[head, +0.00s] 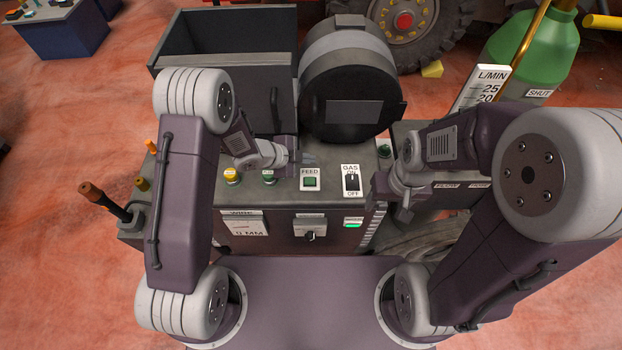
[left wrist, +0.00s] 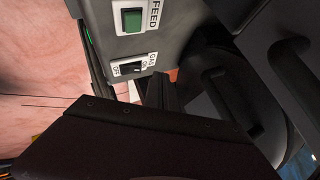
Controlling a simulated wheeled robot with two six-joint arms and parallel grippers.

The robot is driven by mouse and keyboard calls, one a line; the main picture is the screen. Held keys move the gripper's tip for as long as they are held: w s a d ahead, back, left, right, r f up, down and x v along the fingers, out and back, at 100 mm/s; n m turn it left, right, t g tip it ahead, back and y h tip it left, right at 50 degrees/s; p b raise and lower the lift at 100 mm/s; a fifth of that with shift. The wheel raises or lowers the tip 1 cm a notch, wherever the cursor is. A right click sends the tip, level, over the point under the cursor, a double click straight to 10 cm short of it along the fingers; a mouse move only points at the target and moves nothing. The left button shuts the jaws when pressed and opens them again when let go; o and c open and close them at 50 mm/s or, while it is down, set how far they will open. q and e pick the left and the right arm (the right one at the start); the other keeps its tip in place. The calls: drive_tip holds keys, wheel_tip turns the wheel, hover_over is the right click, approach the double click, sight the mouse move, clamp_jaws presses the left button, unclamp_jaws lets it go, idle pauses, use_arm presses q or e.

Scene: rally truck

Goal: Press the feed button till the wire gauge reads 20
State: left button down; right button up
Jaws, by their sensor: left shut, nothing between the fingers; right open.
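The green feed button (head: 310,182) sits under its FEED label on top of the grey machine; it also shows in the left wrist view (left wrist: 131,20). My left gripper (head: 309,158) is shut and empty, just behind the button in the head view and apart from it as far as I can see. Its dark fingers show in the left wrist view (left wrist: 160,92). My right gripper (head: 405,214) is open, right of the machine's top panel.
The gas switch (head: 351,181) is close to the right of the feed button. A yellow button (head: 232,178) and a green button (head: 269,177) lie to the left. A dark drum (head: 350,112) stands behind.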

sight(307, 181)
use_arm(q)
drive_tip(key=f+b, duration=0.2)
drive_tip(key=f, duration=0.1)
drive_tip(key=f+b, duration=0.2)
drive_tip(key=b, duration=0.1)
drive_tip(key=f+b, duration=0.2)
drive_tip(key=f, duration=0.1)
drive_tip(key=shift+s+a+f, duration=0.1)
drive_tip(key=shift+a+f, duration=0.15)
drive_tip(key=shift+f, duration=0.05)
idle(1.5)
drive_tip(key=shift+f+b, duration=0.35)
drive_tip(key=shift+b, duration=0.15)
drive_tip(key=shift+f+b, duration=0.4)
drive_tip(key=shift+f, duration=0.05)
idle(0.4)
drive_tip(key=shift+r, duration=0.1)
drive_tip(key=shift+r+p, duration=0.75)
drive_tip(key=shift+p, duration=0.05)
